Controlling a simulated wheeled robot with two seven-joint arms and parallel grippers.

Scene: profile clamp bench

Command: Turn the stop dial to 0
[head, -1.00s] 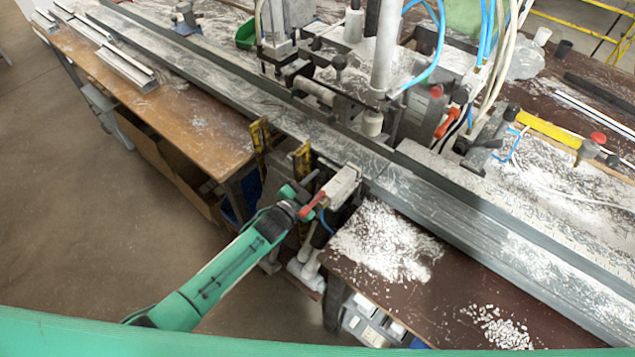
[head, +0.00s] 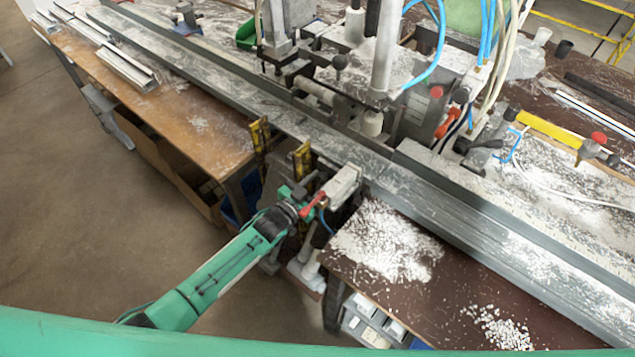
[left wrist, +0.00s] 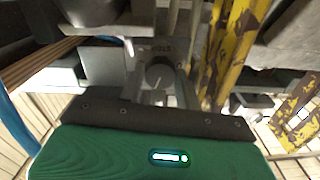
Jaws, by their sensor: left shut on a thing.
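The stop dial (left wrist: 158,76) is a round grey knob with a pale line on its face, in the middle of the left wrist view. Small lettering stands above it, too blurred to read surely. My left gripper (left wrist: 160,92) is shut on the dial, its fingers at either side. In the head view my left gripper (head: 308,190) is at the front edge of the bench, beside a grey block with a red lever (head: 313,204). The dial is hidden there behind my gripper. The number it points to cannot be made out. My right gripper is not in view.
Yellow worn brackets (head: 302,160) stand close to my gripper, and also show in the left wrist view (left wrist: 228,45). A long grey rail (head: 440,195) runs across the bench. White chips (head: 385,243) lie on the brown table. The floor at the left (head: 90,220) is clear.

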